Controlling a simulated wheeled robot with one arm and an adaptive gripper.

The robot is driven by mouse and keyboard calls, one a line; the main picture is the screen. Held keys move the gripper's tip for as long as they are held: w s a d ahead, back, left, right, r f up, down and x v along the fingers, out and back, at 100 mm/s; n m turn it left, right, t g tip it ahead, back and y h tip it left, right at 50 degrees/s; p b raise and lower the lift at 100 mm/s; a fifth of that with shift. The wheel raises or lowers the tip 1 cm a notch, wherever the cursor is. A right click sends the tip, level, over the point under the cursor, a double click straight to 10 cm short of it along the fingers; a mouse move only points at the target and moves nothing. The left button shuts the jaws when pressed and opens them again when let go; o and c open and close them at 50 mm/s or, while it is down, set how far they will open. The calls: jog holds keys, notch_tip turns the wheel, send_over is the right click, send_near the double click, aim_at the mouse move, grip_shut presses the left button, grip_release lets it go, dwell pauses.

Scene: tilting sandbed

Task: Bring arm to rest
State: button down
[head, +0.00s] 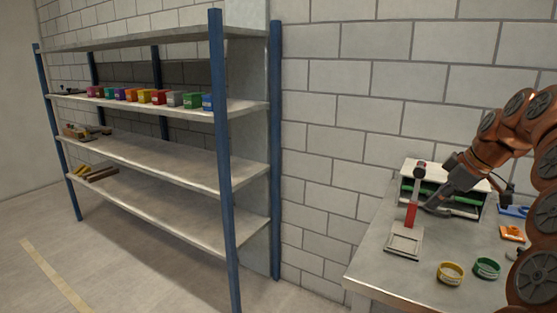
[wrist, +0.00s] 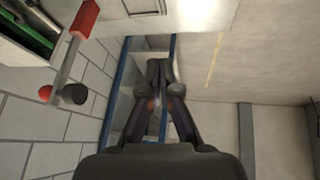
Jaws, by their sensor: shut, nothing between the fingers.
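My gripper (head: 430,208) is above the workbench at the right of the head view, on the end of my copper-coloured arm, pointing down and left. In the wrist view my gripper (wrist: 160,68) has its dark fingers drawn together at the tips, with nothing between them. In the head view the fingers appear close to a small stand with a red upright (head: 411,215); I cannot tell whether they touch it. The stand's red part (wrist: 84,18) and its arm with a dark knob (wrist: 75,94) are at the upper left of the wrist view, apart from the fingers.
The bench (head: 375,260) carries a white-topped cabinet (head: 445,172) with green inside, a yellow ring-like container (head: 450,273), a green one (head: 487,268) and an orange item (head: 512,233). A blue-posted shelf rack (head: 225,150) with several coloured containers stands left. The floor before it is clear.

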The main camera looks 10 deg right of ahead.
jog(key=s+a+f+m+g+p, duration=0.1)
jog(key=s+a+g+p, duration=0.1)
jog(key=s+a, duration=0.7)
jog(key=s+a+f+m+g+p, duration=0.15)
jog(key=s+a, duration=0.35)
jog(key=a, duration=0.8)
jog(key=s+a+f+m+g+h+p, duration=0.1)
jog(key=s+f+m, duration=0.2)
jog(key=s, duration=0.8)
jog(key=s+a+f+m+g+h+p, duration=0.1)
jog(key=s+a+f+m+g+p, duration=0.1)
jog(key=s+f, duration=0.4)
jog(key=s+m, duration=0.1)
jog(key=s, duration=0.4)
jog(key=shift+a+f+h, duration=0.2)
jog(key=shift+f+h, duration=0.15)
jog(key=shift+h, duration=0.05)
jog(key=shift+d+m+g, duration=0.15)
jog(key=shift+m+g, duration=0.1)
jog(key=shift+m, duration=0.1)
